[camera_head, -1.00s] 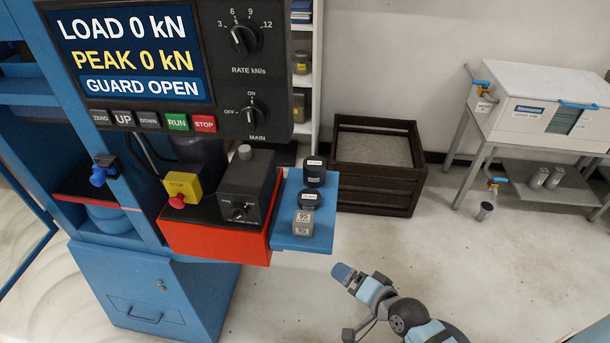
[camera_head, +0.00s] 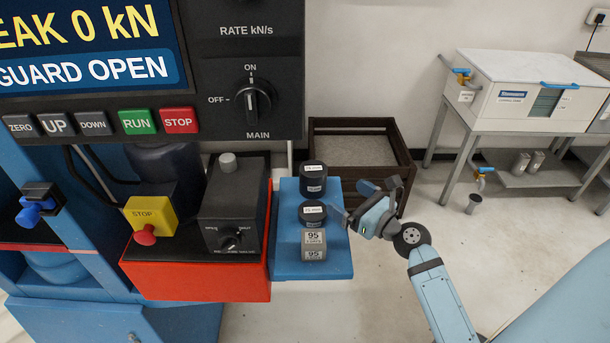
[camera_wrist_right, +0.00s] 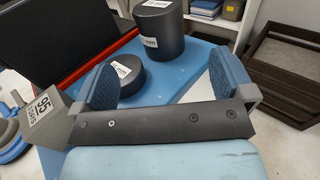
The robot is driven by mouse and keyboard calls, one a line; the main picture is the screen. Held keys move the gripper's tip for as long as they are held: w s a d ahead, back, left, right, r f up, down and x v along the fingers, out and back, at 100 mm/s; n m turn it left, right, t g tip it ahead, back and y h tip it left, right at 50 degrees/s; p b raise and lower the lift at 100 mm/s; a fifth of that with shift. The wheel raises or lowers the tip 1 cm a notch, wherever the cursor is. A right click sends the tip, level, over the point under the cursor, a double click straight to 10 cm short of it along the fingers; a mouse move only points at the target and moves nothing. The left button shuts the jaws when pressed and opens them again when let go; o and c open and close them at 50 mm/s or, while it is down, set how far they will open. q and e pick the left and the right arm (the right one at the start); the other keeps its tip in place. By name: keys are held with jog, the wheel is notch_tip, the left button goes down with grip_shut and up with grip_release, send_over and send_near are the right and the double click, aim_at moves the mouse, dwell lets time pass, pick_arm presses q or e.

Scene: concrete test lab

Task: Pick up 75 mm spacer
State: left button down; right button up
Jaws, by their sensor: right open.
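Two black cylinders with white labels stand on a small blue shelf (camera_head: 341,263). The taller cylinder (camera_head: 314,187) is at the back, and the shorter cylinder (camera_head: 312,217) is in front of it. Their label print is too small to read surely; the taller one looks like the 75 mm spacer. My right gripper (camera_head: 366,200) is open and empty, just right of the cylinders. In the right wrist view the gripper (camera_wrist_right: 164,84) has the short cylinder (camera_wrist_right: 121,77) near its left finger and the tall cylinder (camera_wrist_right: 158,32) beyond the fingers. My left gripper is not in view.
A red-based control box (camera_head: 200,287) borders the shelf on the left. A dark crate (camera_head: 405,158) stands behind. Open floor lies right of the shelf.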

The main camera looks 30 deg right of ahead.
aim_at(313, 172)
jog(key=x, duration=1.2)
jog(key=shift+w, duration=0.1)
jog(key=shift+c, duration=0.5)
grip_shut()
jog(key=shift+r, duration=0.3)
